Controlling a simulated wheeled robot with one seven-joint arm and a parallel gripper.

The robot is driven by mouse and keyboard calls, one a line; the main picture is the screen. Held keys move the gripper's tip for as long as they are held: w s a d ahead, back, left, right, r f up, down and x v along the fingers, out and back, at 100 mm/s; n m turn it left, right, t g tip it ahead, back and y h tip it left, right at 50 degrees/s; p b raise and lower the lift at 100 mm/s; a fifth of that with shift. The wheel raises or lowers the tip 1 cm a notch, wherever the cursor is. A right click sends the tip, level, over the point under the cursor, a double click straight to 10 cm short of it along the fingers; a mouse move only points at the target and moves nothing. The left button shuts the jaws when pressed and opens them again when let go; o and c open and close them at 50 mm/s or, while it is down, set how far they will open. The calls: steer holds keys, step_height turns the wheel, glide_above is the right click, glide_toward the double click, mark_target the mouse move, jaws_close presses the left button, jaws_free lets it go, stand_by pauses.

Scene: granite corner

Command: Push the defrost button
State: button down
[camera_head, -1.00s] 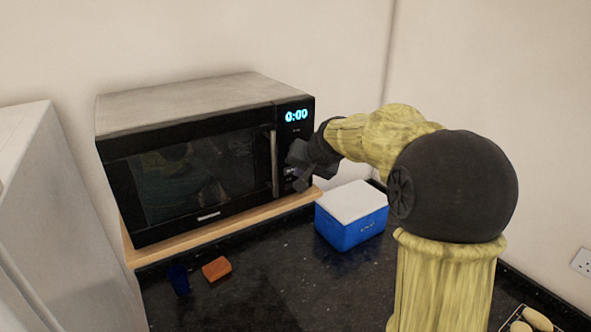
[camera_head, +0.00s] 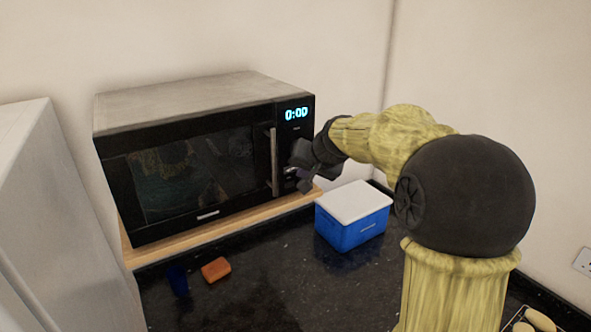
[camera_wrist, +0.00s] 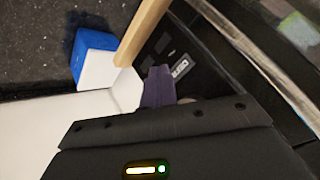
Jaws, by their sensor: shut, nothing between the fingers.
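In the wrist view my fingers (camera_wrist: 158,86) are beside several small panel labels and buttons (camera_wrist: 180,68). I cannot tell which one is the defrost button, or whether the fingertips touch the panel.
A wooden board (camera_head: 190,238) lies under the microwave. A blue box with a white lid (camera_head: 352,233) stands just right, below my forearm. An orange block (camera_head: 216,270) and a dark blue item (camera_head: 178,280) lie in front. A pale appliance (camera_head: 55,210) stands at left.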

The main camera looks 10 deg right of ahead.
steer(key=s+b, duration=0.1)
steer(key=s+d+b, duration=0.1)
steer(key=s, duration=0.1)
steer(key=s+d+b, duration=0.1)
steer(key=s+b, duration=0.1)
steer(key=shift+s, duration=0.2)
stand_by(2.4)
